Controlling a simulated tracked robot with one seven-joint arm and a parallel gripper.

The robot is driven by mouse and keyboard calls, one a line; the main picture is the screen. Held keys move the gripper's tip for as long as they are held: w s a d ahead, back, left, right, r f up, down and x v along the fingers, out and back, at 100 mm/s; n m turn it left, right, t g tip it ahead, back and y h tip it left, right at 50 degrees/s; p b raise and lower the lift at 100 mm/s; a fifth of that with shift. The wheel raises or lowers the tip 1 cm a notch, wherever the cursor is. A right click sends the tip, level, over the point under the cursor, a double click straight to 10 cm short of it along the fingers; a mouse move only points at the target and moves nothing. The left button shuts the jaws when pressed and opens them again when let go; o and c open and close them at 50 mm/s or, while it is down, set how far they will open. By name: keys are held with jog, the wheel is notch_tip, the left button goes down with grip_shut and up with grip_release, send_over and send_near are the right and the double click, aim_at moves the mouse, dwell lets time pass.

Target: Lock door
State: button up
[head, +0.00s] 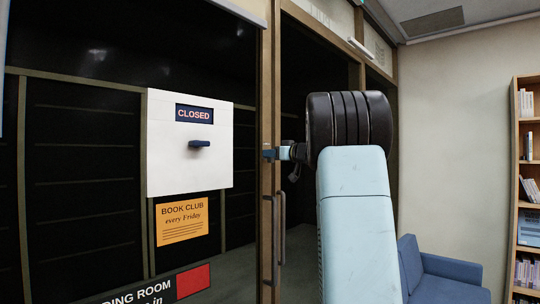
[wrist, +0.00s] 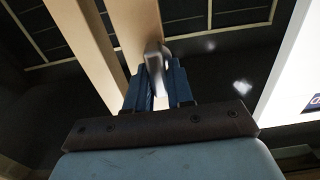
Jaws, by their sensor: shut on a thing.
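The door is dark glass in a brown frame (head: 267,100), with long vertical pull handles (head: 281,240) low on its meeting edges. My gripper (head: 270,154) is at the door's frame above the handles. In the wrist view, the two blue fingers of my gripper (wrist: 153,88) are closed around a small grey metal turn piece (wrist: 154,57) on the tan door stile (wrist: 133,28). The fingers hide its lower part. In the head view the turn piece is hidden by my gripper, and I cannot tell whether the bolt is out.
A blue armchair (head: 440,275) and a bookshelf (head: 530,180) stand at the right.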

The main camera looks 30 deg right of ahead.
grip_shut()
jog(key=shift+a, duration=0.35)
jog(key=shift+d, duration=0.25)
jog(key=m, duration=0.3)
jog(key=shift+d, duration=0.2)
jog(key=shift+w+d+f+m, duration=0.1)
jog(key=shift+d+f+m, duration=0.15)
jog(key=shift+m, duration=2.2)
jog(key=shift+w+d+f+m, duration=0.1)
jog(key=shift+f+m, duration=0.1)
jog(key=shift+m, duration=2.3)
jog(key=shift+d+f+m, duration=0.2)
jog(key=shift+f+m, duration=0.05)
jog(key=shift+m, duration=2.2)
jog(key=shift+f, duration=0.1)
